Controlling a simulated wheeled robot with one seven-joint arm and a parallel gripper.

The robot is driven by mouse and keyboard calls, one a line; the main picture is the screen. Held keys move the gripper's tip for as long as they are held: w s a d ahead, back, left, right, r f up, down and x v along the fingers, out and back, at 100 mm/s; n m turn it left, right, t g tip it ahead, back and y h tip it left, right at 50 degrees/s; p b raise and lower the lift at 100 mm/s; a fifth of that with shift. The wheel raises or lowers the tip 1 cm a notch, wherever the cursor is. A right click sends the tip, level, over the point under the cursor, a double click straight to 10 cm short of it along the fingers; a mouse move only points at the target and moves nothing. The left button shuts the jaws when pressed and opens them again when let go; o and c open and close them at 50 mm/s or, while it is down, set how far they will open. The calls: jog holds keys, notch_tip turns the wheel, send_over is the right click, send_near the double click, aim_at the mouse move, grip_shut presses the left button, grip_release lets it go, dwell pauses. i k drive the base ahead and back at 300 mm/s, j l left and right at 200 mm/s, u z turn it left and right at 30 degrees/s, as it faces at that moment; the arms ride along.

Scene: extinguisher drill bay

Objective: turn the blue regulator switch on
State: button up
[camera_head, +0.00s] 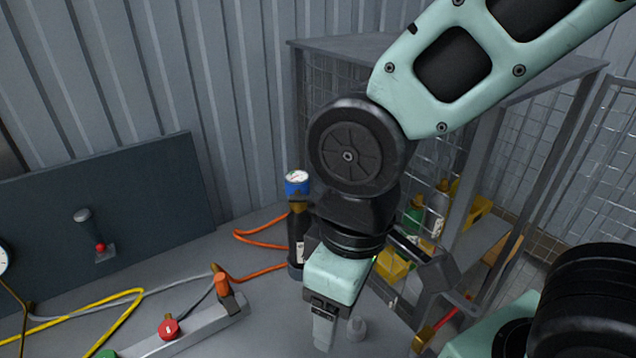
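A blue regulator (297,185) with a pale round face on top sits on the brass neck of a dark upright cylinder (297,238). Its switch position cannot be made out. My gripper (326,335) points down in front of the cylinder, lower and to the right of the blue regulator in the picture. The gripper looks apart from the regulator. My arm covers the area just right of the cylinder. The fingertips are only partly seen, so whether the gripper is open or shut does not show.
A grey manifold bar (200,325) with a red knob (169,328) lies at lower left. An orange hose (255,273) runs towards the cylinder. A dark panel (140,200) with a red-tipped lever (97,240) stands behind. A mesh cage (430,130) holding bottles stands right.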

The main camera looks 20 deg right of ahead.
aim_at(297, 197)
jog(key=k+j+z, duration=0.1)
jog(key=j+z, duration=0.15)
jog(key=z, duration=0.15)
jog(key=k+j+z, duration=0.15)
jog(key=z, duration=0.2)
